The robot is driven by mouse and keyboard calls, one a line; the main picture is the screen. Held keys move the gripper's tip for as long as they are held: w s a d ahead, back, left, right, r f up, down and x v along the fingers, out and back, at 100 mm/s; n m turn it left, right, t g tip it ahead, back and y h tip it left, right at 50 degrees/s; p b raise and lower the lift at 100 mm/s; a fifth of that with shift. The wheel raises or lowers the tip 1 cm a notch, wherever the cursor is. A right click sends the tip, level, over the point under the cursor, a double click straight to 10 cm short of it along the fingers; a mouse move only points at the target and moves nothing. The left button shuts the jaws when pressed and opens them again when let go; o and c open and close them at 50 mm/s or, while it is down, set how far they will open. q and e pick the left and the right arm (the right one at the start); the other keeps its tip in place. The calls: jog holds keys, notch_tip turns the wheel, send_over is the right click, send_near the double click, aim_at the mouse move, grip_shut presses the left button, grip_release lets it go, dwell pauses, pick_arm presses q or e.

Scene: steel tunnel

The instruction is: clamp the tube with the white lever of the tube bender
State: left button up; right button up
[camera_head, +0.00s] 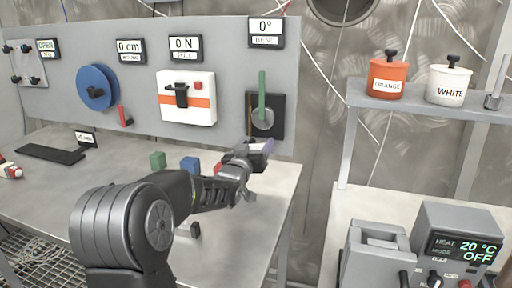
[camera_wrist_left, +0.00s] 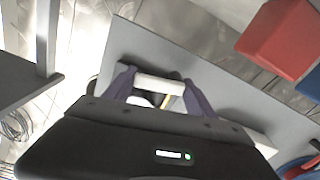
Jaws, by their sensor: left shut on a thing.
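The tube bender (camera_head: 280,116) is a black plate with a round grey disc, low on the right end of the grey panel, under a sign reading 0° BEND. A green bar (camera_head: 262,97), which looks like the tube, stands upright on it. My left gripper (camera_head: 258,150) is just below the bender. In the left wrist view its two purple fingers (camera_wrist_left: 160,86) are shut on a white bar, which looks like the white lever (camera_wrist_left: 158,83). My right gripper is out of view.
A green block (camera_head: 157,160), a blue block (camera_head: 190,163) and a red block (camera_head: 217,169) stand on the bench behind my left forearm. An orange pot (camera_head: 387,80) and a white pot (camera_head: 448,85) stand on a shelf at right, above a heater unit (camera_head: 460,246).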

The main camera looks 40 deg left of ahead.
pick_arm(q)
jog(key=shift+d+f+m+b, duration=0.15)
jog(key=shift+f+m+b, duration=0.25)
jog(key=shift+m+b, duration=0.35)
jog(key=shift+m, duration=0.55)
jog(key=o, duration=1.3)
jog(key=shift+r, duration=0.1)
jog(key=shift+v, duration=3.85)
